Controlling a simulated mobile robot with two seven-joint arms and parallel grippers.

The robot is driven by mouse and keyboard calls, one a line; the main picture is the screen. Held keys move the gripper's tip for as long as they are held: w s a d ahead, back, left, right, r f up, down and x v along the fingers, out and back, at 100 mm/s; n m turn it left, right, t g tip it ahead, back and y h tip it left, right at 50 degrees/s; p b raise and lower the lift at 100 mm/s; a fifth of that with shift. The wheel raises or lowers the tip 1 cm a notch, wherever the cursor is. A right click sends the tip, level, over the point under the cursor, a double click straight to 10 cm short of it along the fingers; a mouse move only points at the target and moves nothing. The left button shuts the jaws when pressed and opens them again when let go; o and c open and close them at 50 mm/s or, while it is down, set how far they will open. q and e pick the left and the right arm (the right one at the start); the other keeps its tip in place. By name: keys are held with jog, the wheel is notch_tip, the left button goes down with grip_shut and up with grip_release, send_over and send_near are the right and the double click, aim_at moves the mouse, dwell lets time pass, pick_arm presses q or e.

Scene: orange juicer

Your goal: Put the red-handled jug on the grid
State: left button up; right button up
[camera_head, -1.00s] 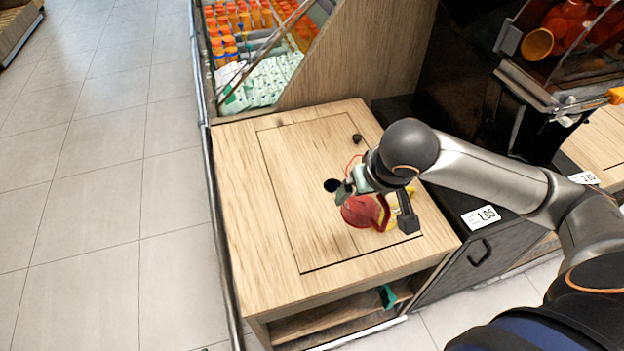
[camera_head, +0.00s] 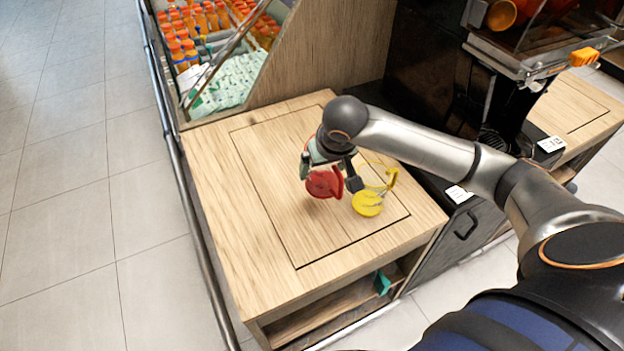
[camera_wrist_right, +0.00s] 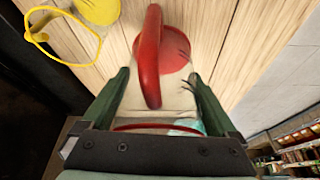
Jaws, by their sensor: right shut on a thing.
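The red-handled jug (camera_head: 323,184) has a red lid and handle, and its pale body shows in the right wrist view (camera_wrist_right: 162,95). My right gripper (camera_head: 320,158) is shut on the jug's body, with one finger on each side in the right wrist view (camera_wrist_right: 160,100). The jug is over the wooden counter; I cannot tell how high it is above it. The grid is not clear to me; a dark ribbed patch (camera_head: 490,141) beneath the juicing machine may be it. My left gripper is not in view.
The dark machine (camera_head: 425,75) stands behind at the right. A bottle display (camera_head: 215,35) is at the back left. The counter's left part is clear.

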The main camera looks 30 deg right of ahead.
jog(key=w+f, duration=0.2)
jog(key=f, duration=0.1)
jog(key=w+f+b, duration=0.1)
jog(key=w+f, duration=0.1)
jog(key=w, duration=0.1)
jog(key=shift+d+f, duration=0.2)
jog(key=shift+f, duration=0.2)
jog(key=shift+f+b, duration=0.45)
jog(key=shift+f, duration=1.15)
jog(key=shift+f, duration=0.1)
jog(key=o, duration=1.1)
jog(key=shift+f, duration=0.1)
jog(key=shift+c, duration=0.2)
